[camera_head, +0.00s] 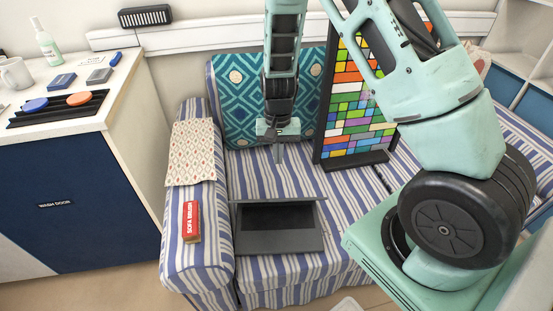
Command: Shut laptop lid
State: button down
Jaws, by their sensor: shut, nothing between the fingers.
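A dark grey laptop (280,243) lies on the striped sofa seat, near the left armrest. Its base faces the front, with a darker area behind the front strip. The lid's edge (300,199) shows as a thin line along the back, wider than the base. The lid seems raised and seen nearly edge-on; its exact angle I cannot tell. My gripper (278,155) hangs pointing down behind the laptop, in front of the teal cushion. Its fingers are together and empty, apart from the laptop.
A red box (191,221) and a patterned cloth (191,152) lie on the left armrest. A colourful glass panel (358,100) stands right of my gripper. The teal patterned cushion (230,98) leans behind. Striped seat (300,182) is clear between the panel and laptop.

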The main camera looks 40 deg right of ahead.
jog(key=f, duration=0.3)
jog(key=s+a+f, duration=0.1)
jog(key=f, duration=0.1)
jog(key=s+f, duration=0.1)
jog(key=f, duration=0.2)
jog(key=shift+s+a+f, duration=0.25)
jog(key=shift+a+f, duration=0.05)
jog(key=shift+f, duration=0.05)
jog(key=shift+s+a+f, duration=0.35)
jog(key=shift+s+f, duration=0.1)
jog(key=shift+f, duration=0.05)
jog(key=shift+f, duration=0.1)
